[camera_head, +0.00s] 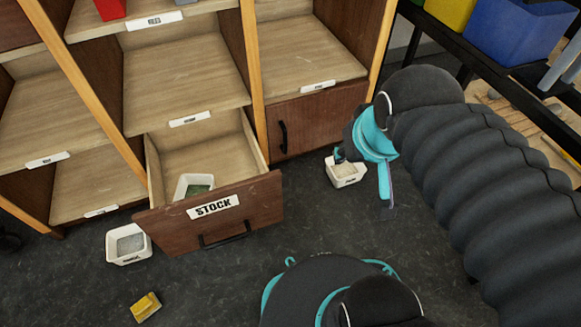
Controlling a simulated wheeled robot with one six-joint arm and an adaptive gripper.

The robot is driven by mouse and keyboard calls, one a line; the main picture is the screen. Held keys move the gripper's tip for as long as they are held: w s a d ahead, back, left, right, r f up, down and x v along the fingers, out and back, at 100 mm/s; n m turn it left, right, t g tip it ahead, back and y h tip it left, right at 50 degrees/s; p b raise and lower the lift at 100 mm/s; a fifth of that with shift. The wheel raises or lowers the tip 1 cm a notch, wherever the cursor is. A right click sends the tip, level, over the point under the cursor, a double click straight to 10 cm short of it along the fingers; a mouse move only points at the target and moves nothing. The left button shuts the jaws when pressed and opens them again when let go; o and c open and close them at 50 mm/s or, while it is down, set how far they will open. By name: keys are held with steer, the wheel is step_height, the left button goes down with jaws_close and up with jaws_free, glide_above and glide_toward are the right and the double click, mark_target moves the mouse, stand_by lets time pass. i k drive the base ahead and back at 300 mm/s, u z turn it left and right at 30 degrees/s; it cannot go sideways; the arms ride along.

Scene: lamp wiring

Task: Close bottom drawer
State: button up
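The bottom drawer (170,231) is pulled out of the wooden cabinet. Its dark wood front carries a STOCK label (213,206) and a black bar handle (224,236). A white bin (184,184) with something green in it sits inside the drawer. My gripper (364,183) is to the right of the drawer, apart from its front, and points down toward the floor. Its fingers look spread, one by a white bin (346,177) on the floor. Whether that finger touches the bin cannot be told.
Another white bin (127,257) stands on the floor left of the drawer. A yellow block (145,306) lies in front of it. A closed compartment door (318,117) is right of the drawer. A shelf with yellow and blue bins (515,32) stands at upper right.

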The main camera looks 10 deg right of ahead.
mark_target(247, 197)
steer(key=u, duration=1.2)
steer(key=k, duration=1.25)
steer(key=z, duration=0.9)
steer(key=i, duration=1.5)
steer(key=u, duration=0.85)
